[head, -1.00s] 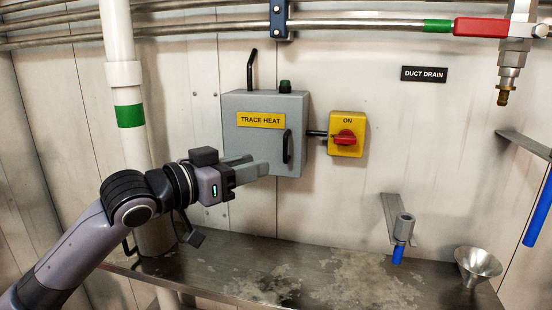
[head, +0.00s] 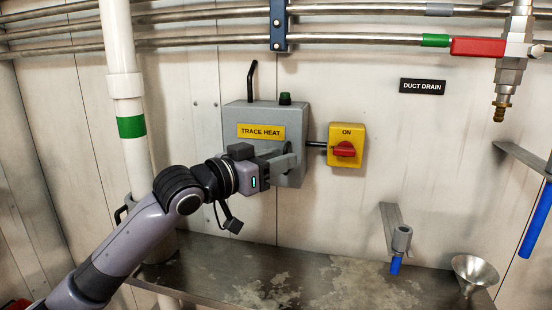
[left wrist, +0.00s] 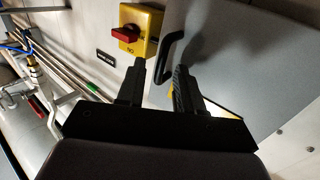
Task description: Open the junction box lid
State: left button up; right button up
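The junction box (head: 236,115) is a grey wall box with a yellow TRACE HEAT label (head: 261,132). Its lid looks shut. My left gripper (head: 287,158) is in front of the lid's right side, over the handle, which its fingers mostly hide in the head view. In the left wrist view the black handle (left wrist: 172,50) stands out from the grey lid (left wrist: 235,55). The two fingers of my left gripper (left wrist: 161,72) are apart, with the handle between or just beyond their tips; contact is not clear. My right gripper is not in view.
A yellow switch box with a red knob (head: 344,150) is mounted close to the right of the junction box. A white pipe (head: 126,100) stands to the left. A metal shelf (head: 250,265) runs below, with a funnel (head: 474,270) at its right.

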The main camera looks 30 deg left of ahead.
pick_arm(q)
grip_shut()
dwell(1.4)
